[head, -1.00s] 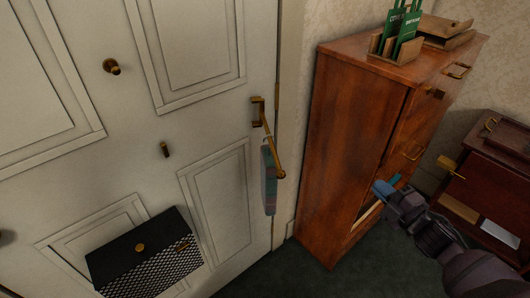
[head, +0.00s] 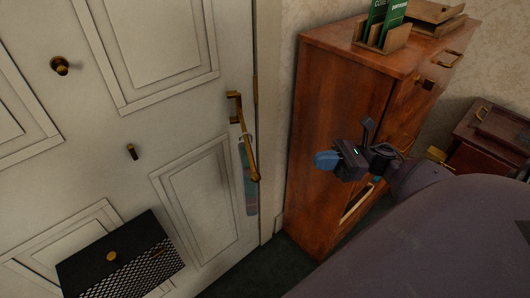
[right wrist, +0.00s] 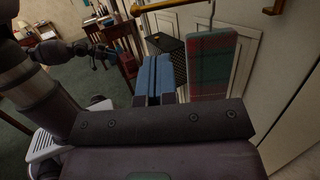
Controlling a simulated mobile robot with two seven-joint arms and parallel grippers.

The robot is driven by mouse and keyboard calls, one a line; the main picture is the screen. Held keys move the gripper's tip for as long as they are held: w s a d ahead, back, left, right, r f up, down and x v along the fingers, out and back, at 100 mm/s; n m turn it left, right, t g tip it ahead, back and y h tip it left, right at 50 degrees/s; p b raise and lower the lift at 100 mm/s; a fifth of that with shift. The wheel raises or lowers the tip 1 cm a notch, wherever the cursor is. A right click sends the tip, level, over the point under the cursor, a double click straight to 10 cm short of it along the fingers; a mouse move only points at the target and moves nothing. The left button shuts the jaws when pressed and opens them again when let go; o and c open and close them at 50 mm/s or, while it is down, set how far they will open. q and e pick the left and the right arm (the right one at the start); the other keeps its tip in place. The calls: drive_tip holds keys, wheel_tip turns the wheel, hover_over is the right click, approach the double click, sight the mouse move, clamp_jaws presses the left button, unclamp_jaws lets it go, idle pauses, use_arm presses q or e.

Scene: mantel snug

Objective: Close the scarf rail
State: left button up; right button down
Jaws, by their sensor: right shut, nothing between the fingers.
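The brass scarf rail (head: 246,145) is mounted on the white door and stands out from it, with a ball at its free end. It also shows at the top of the right wrist view (right wrist: 163,5). A red and green plaid scarf (right wrist: 212,68) hangs from it by a hook; the scarf also shows in the head view (head: 249,190). My right gripper (head: 326,160) is shut and empty, with blue fingertips, right of the rail and apart from it. Its fingers also show in the wrist view (right wrist: 153,80). My left gripper (right wrist: 102,55) shows small and dark; its jaws are unclear.
A wooden cabinet (head: 335,110) stands right of the door, with a card holder (head: 378,38) on top. A black letter box with a patterned front (head: 120,258) and brass knobs (head: 62,65) project from the door. A smaller dark cabinet (head: 485,140) stands farther right.

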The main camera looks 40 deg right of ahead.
use_arm(q)
drive_tip(key=shift+s+a+r+p, duration=0.15)
drive_tip(key=shift+s+r+p, duration=0.35)
drive_tip(key=shift+p, duration=0.7)
use_arm(e)
drive_tip(key=x, duration=1.4)
use_arm(q)
drive_tip(key=shift+w+r, duration=0.15)
drive_tip(key=shift+w, duration=0.1)
use_arm(e)
drive_tip(key=shift+w, duration=0.15)
